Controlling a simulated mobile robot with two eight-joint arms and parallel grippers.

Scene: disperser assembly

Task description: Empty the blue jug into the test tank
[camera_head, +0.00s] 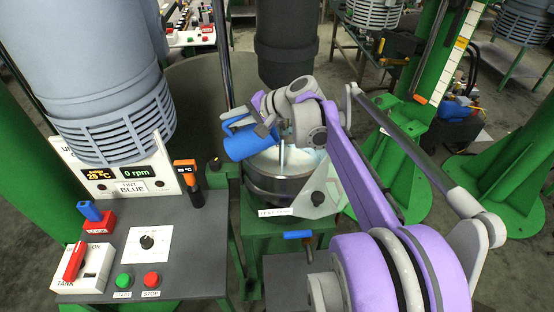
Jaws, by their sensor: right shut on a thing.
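The blue jug (246,143) is tilted onto its side above the left part of the test tank. My right gripper (262,122) is shut on the jug at its upper side; the arm partly hides the fingers. The test tank (268,190) is a dark metal vessel with a label on its front, standing on a green stand. Pale whitish liquid shows inside it, around an upright metal shaft (282,155). Whether anything is left in the jug cannot be told. My left gripper is not in view.
A control panel (185,235) with a knob, a green and a red button and a red tank switch (75,261) is at the left. A display (130,173) reads 0 rpm. A large grey motor housing (95,60) hangs above it. Green posts (425,70) stand at right.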

